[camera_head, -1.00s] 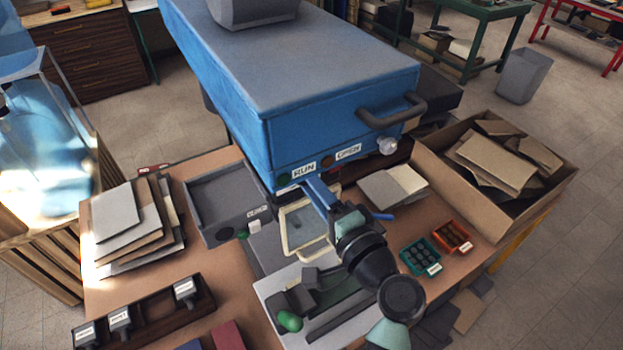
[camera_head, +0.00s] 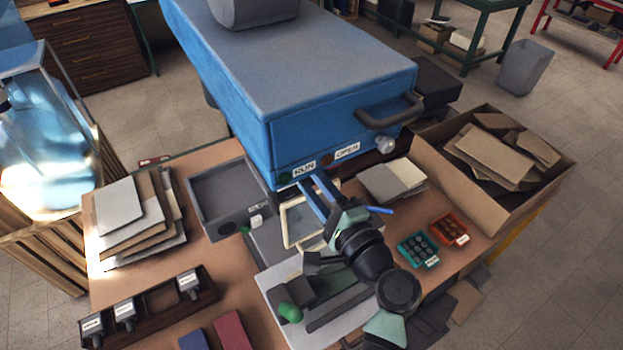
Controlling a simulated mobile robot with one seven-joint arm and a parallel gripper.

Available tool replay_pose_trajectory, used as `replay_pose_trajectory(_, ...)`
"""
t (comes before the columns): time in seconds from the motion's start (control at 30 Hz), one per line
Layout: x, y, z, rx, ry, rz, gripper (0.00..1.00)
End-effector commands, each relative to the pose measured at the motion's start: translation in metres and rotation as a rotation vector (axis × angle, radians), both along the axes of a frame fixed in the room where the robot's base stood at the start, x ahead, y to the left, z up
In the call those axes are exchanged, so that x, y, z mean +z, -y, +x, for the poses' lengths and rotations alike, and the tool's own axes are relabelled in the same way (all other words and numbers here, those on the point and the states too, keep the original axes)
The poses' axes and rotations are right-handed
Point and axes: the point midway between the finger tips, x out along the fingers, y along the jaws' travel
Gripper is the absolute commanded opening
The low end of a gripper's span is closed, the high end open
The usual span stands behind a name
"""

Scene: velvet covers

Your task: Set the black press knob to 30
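The blue press (camera_head: 330,75) stands at the back of the bench. Its front carries a RUN label (camera_head: 304,169) beside a dark green button (camera_head: 284,177), and an OPEN label (camera_head: 347,152) beside a dark brownish button (camera_head: 326,160). A pale grey round knob (camera_head: 385,145) sits at the front's right end. I cannot make out a clearly black knob or any scale numbers. My gripper (camera_head: 310,181) is open, with two blue fingers apart and nothing seen between them. Its tips are just below the RUN label; contact cannot be told. My arm hides part of the area below the press.
A grey tray (camera_head: 197,200) and stacked sheets (camera_head: 118,205) lie left. A dark rack with labelled stamps (camera_head: 157,304) is at front left. Small teal (camera_head: 417,249) and orange (camera_head: 449,228) boxes and a cardboard box (camera_head: 455,185) are right. A dark handle (camera_head: 392,112) juts from the press.

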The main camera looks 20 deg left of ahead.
Motion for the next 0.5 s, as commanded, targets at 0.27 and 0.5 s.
replay_pose_trajectory(0.27, -0.0006, 0.0003, 0.0000, -0.001, 0.001, -0.001, 0.62)
replay_pose_trajectory(0.5, -0.0003, 0.0001, 0.0000, 0.000, 0.001, -0.001, 0.72)
